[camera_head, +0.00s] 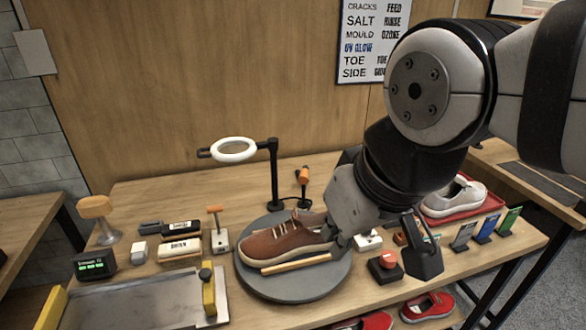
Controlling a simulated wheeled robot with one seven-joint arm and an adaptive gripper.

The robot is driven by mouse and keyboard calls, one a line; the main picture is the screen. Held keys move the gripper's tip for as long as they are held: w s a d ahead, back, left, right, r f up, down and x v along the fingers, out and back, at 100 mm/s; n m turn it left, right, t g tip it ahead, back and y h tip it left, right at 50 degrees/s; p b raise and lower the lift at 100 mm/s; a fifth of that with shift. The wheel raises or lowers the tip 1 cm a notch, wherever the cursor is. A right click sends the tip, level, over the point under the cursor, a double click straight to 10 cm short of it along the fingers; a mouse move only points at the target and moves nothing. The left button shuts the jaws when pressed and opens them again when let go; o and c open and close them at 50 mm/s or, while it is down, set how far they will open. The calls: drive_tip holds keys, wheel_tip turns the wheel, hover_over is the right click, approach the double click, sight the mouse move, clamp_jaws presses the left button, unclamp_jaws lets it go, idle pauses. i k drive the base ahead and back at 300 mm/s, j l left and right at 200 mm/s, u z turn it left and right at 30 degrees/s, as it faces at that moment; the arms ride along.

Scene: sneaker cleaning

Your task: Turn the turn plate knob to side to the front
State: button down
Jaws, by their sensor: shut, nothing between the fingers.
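The grey round turn plate (290,289) lies on the wooden table. A brown sneaker (285,240) rests on it, toe to the lower left and heel to the right, with a wooden strip (296,264) along its near side. A small white box (367,242) stands at the plate's right edge, partly behind my gripper. I cannot tell whether it carries the plate's knob. My gripper (343,243) reaches down from the upper right, shut and empty, beside the sneaker's heel at the plate's right edge. Its tips overlap the heel in this view; contact is unclear.
A red button box (385,266) and a dark block (423,261) stand right of the plate. A ring lamp (233,150) on a black post rises behind it. A metal tray (140,304), brushes (180,249) and a small display (95,264) fill the left. A pale shoe (455,197) sits in a red tray.

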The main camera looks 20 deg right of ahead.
sight(388, 258)
drive_tip(key=z, duration=0.8)
drive_tip(key=l, duration=0.85)
